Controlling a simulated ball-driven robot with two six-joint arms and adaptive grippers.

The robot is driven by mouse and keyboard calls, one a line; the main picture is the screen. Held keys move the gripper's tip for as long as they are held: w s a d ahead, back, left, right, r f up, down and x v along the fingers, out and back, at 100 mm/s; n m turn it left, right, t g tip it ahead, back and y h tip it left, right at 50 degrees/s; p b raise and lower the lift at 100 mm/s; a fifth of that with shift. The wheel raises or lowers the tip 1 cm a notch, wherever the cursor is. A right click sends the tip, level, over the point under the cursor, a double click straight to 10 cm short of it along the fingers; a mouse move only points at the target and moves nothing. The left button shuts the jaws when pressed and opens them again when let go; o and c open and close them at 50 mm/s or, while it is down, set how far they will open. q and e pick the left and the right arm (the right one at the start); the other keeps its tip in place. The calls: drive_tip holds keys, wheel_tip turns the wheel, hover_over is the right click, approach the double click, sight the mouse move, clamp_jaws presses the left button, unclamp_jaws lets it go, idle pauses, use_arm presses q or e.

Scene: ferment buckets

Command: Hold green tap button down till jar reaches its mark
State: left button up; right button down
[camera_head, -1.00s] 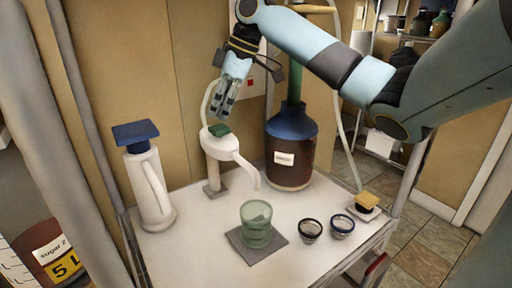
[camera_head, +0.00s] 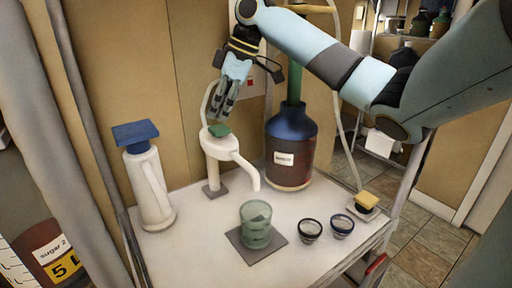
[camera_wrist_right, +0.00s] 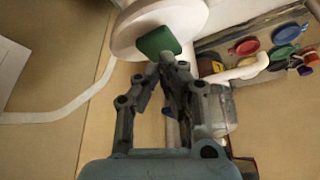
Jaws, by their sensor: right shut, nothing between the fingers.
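A white tap (camera_head: 222,150) with a green button (camera_head: 219,131) on top stands at the back of the white table. A green glass jar (camera_head: 256,222) sits below its spout on a grey square mat (camera_head: 238,239). The jar's mark and level are too small to tell. My right gripper (camera_head: 222,118) is shut and empty, pointing down just above the green button. In the right wrist view the fingertips (camera_wrist_right: 167,60) overlap the edge of the green button (camera_wrist_right: 158,41); I cannot tell whether they touch. My left gripper is not in view.
A white jug (camera_head: 152,190) with a blue flat top stands left on the table. Two small bowls (camera_head: 311,230) (camera_head: 342,226) and a yellow-topped block (camera_head: 367,200) are at the right.

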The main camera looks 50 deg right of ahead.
drive_tip(key=shift+f, duration=0.25)
idle(0.4)
drive_tip(key=shift+f, duration=0.85)
idle(6.5)
